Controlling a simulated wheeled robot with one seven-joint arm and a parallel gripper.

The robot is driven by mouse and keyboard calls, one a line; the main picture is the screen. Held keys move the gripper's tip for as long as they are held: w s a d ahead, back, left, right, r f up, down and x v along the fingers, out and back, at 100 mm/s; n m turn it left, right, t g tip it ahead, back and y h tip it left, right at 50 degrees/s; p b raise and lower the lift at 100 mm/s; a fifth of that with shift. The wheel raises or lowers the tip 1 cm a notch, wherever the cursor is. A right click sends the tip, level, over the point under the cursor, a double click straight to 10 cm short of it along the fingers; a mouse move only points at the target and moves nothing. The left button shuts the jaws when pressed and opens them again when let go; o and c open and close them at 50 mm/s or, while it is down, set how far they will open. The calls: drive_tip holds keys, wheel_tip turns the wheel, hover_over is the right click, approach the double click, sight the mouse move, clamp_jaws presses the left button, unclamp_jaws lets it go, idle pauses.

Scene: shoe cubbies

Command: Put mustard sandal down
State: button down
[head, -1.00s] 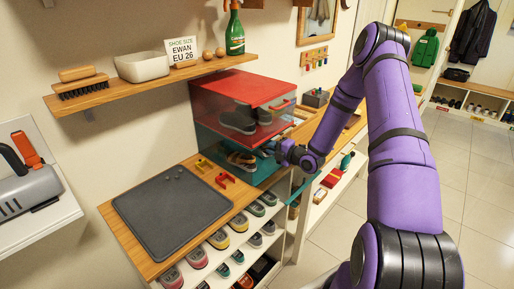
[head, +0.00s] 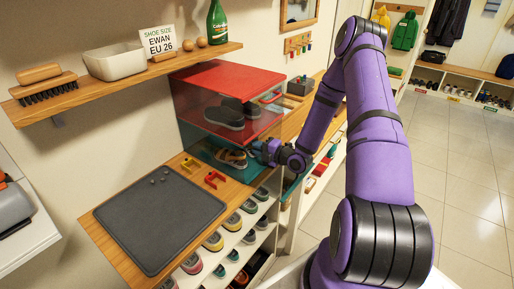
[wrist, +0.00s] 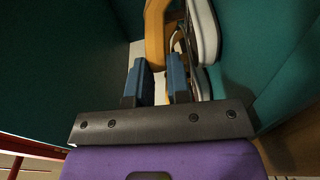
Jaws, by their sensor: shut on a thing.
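The mustard sandal (head: 231,158) is in the teal lower compartment (head: 205,151) of the cubby; its mustard part (wrist: 155,35) shows just beyond the fingers in the wrist view. My gripper (head: 258,151) reaches into this compartment from the right. In the wrist view its two blue fingers (wrist: 159,82) are a little apart and shut on the sandal; the exact contact is hard to see. A dark piece with a pale sole edge (wrist: 207,30) stands upright just right of the mustard part. Whether the sandal touches the compartment floor cannot be told.
The red upper compartment (head: 232,80) holds grey shoes (head: 226,117). Teal walls (wrist: 265,60) stand close around the gripper. Shoes fill the shelves below.

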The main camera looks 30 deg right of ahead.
drive_tip(key=c, duration=1.1)
unclamp_jaws()
drive_tip(key=shift+f, duration=0.1)
drive_tip(key=v, duration=1.2)
